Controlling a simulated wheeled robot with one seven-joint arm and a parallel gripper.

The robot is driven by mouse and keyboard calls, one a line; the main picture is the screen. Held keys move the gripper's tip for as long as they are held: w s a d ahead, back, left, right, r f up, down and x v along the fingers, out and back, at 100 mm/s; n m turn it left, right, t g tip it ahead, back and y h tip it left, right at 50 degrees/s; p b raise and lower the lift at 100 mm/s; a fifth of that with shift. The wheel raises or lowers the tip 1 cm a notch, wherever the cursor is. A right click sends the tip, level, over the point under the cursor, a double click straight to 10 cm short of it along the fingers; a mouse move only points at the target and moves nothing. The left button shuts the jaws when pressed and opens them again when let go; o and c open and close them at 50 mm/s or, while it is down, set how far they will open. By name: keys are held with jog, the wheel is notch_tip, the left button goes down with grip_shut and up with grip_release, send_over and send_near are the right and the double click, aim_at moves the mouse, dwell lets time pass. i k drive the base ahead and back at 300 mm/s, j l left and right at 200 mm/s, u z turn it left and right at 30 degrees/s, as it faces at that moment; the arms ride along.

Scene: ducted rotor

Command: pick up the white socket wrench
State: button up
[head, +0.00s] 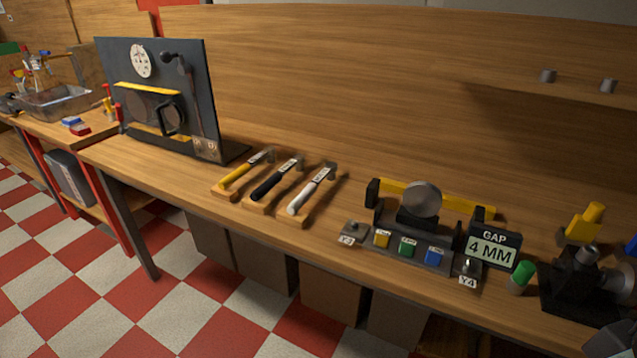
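The white-handled tool (303,200), which fits the white socket wrench, lies on a small wooden block on the bench. It is the rightmost of three similar tools. Its white handle points toward the bench's front edge, and its dark head points back toward the wall. A small label sits near the head; its text is too small to read. Nothing covers the handle. My gripper cannot be made out in the head view; only a grey piece shows at the lower right corner, and I cannot tell what it is.
A black-handled tool (274,183) and a yellow-handled tool (238,176) lie to its left. A dark upright panel (187,62) stands further left. To the right are a device with coloured buttons (407,247) and a "GAP 4 MM" display (492,248). The wooden bench (185,180) has bare room at its front.

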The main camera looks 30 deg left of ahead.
aim_at(329, 169)
jog(key=z, duration=1.3)
jog(key=i+j+z, duration=0.2)
jog(key=i+j, duration=0.45)
jog(key=u, duration=3)
